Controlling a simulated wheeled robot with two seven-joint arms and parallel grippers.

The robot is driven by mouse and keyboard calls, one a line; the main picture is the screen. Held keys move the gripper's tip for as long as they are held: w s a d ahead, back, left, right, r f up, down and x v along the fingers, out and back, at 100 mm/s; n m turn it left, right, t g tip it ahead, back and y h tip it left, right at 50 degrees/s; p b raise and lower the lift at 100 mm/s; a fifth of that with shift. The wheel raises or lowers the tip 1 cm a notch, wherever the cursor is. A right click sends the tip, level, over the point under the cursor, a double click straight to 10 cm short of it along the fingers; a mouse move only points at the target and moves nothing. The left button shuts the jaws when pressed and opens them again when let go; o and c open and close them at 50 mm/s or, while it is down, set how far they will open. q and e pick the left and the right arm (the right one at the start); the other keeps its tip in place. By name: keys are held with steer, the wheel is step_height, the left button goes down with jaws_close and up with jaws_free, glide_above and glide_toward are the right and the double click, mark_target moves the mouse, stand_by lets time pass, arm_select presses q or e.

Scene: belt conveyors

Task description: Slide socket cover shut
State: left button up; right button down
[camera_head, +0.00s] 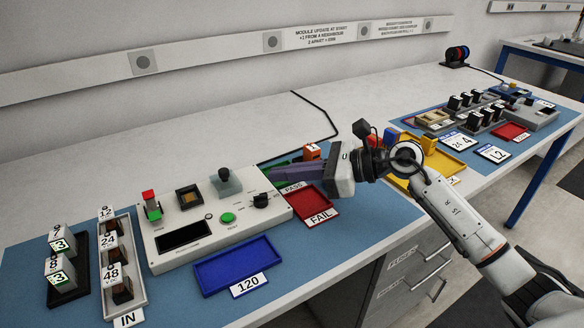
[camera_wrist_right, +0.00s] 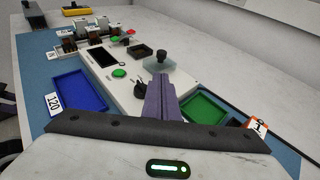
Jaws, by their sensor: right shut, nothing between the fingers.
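The socket cover is a grey-green translucent plate (camera_head: 227,187) with a black knob (camera_head: 224,173) on top, on the white test box (camera_head: 165,245). The dark square socket (camera_head: 188,196) lies uncovered to its left. In the right wrist view, the cover (camera_wrist_right: 158,65) is just beyond my fingertips and the socket (camera_wrist_right: 139,50) is to its upper left. My right gripper (camera_head: 272,173) is shut and empty, its purple fingers pointing left toward the knob, with a gap between in the head view. The fingers (camera_wrist_right: 160,80) hide part of the box in the wrist view. My left gripper is out of view.
The box also carries a red-and-green switch (camera_head: 151,206), a green button (camera_head: 228,218) and a black dial (camera_head: 261,200). A blue tray (camera_head: 238,266) is in front, a red FAIL tray (camera_head: 318,204) to the right. A green tray (camera_wrist_right: 205,108) lies right of my fingers.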

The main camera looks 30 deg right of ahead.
glide_toward(229, 175)
steer(key=x, duration=0.5)
steer(key=shift+s+p, duration=0.1)
steer(key=shift+p, duration=0.3)
steer(key=shift+w+a+f, duration=0.1)
steer(key=shift+w+a, duration=0.3)
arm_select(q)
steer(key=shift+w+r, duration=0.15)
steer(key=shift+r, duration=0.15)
